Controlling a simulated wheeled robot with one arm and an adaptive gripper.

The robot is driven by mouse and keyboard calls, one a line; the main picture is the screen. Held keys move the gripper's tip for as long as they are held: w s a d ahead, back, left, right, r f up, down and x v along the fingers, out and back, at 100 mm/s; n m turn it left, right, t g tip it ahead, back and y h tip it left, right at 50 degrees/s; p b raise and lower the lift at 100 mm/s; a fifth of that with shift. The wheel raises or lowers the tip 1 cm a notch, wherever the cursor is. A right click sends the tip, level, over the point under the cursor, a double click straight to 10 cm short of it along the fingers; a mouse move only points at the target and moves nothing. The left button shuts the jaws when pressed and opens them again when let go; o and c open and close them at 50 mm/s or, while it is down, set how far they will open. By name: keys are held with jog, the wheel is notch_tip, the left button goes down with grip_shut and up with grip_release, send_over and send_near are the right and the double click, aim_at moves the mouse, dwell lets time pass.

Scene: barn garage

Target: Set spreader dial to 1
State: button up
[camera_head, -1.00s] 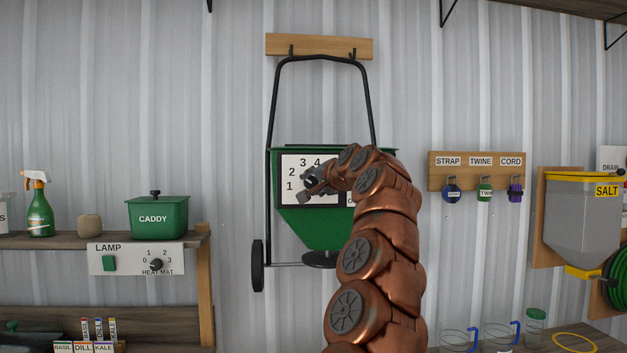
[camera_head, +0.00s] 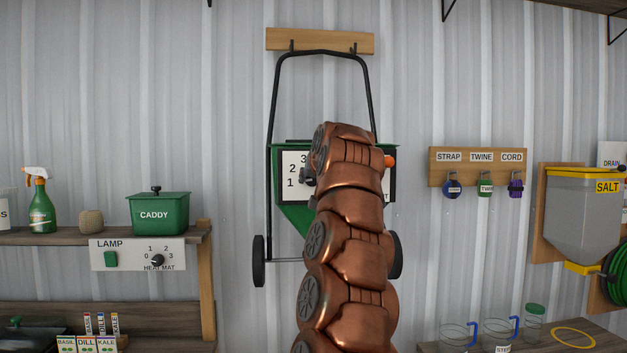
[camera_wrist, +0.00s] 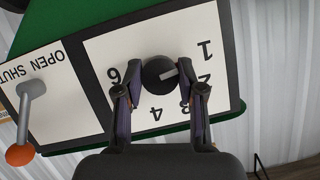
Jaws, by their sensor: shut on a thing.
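The green spreader (camera_head: 292,218) hangs on the wall, with a white dial plate (camera_head: 289,160) on its front. In the wrist view the plate (camera_wrist: 222,35) appears turned nearly upside down. The round dark dial knob (camera_wrist: 158,74) has a pale pointer aimed between 1 and 2. My gripper (camera_wrist: 160,80) has one finger on each side of the knob and is shut on it. The left finger covers part of the scale near 6. In the head view my arm hides most of the gripper and much of the plate.
An OPEN/SHUT lever with an orange ball (camera_wrist: 20,155) stands beside the dial; the ball also shows in the head view (camera_head: 389,161). A shelf with a caddy (camera_head: 160,213) is at left. A strap rack (camera_head: 437,168) and salt hopper (camera_head: 583,215) are at right.

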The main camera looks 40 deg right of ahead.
dwell(0.4)
jog(key=o, duration=1.1)
jog(key=shift+o, duration=0.2)
jog(key=shift+s, duration=0.1)
jog(key=v, duration=1.2)
jog(key=shift+a, duration=0.1)
